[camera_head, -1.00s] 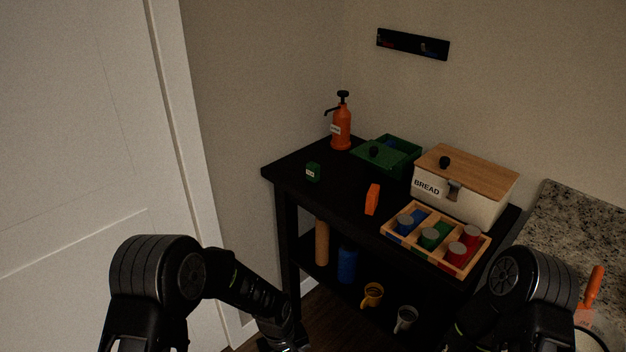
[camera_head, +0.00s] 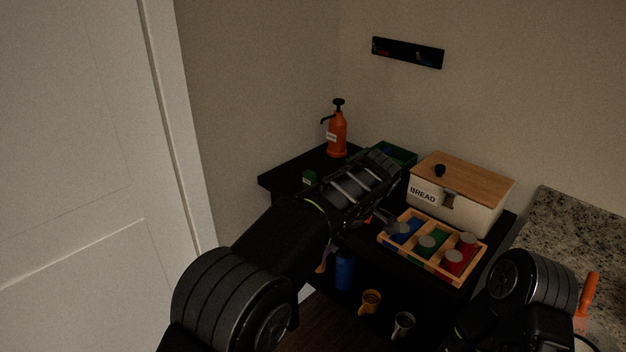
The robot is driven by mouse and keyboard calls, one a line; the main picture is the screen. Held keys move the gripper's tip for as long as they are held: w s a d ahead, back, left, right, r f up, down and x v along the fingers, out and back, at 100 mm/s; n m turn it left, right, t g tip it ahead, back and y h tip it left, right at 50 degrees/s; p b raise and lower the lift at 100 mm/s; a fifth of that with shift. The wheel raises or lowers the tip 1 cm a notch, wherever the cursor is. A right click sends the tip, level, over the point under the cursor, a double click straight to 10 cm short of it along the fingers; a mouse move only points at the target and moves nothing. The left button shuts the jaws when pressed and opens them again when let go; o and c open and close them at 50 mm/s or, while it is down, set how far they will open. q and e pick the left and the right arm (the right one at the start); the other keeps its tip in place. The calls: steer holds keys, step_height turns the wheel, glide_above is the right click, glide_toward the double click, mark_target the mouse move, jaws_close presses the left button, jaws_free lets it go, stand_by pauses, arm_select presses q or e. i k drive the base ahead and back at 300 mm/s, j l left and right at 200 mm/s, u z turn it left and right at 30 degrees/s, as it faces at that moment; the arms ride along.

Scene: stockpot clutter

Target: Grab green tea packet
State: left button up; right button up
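A small green packet (camera_head: 309,177) with a pale label stands on the black table (camera_head: 283,178), near its left end. It is small and partly hidden by my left arm, and its lettering cannot be read. My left gripper (camera_head: 382,208) is over the table, to the right of the green packet and apart from it. Its fingers are dark and hard to make out, so its opening cannot be told. An orange packet is almost wholly hidden behind it. My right arm shows at the lower right, but its gripper is out of view.
An orange pump bottle (camera_head: 337,136) stands at the back, beside a green box (camera_head: 405,154) partly hidden by my arm. A bread box (camera_head: 459,190) and a wooden tray (camera_head: 447,275) of several cans are at the right. Mugs sit on the lower shelf.

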mark_target(310, 177)
steer(key=i+j+z, duration=0.25)
steer(key=i, duration=0.2)
steer(key=i+j+z, duration=0.3)
steer(key=i+j+u, duration=0.2)
steer(key=i+j, duration=0.15)
steer(key=i, duration=0.15)
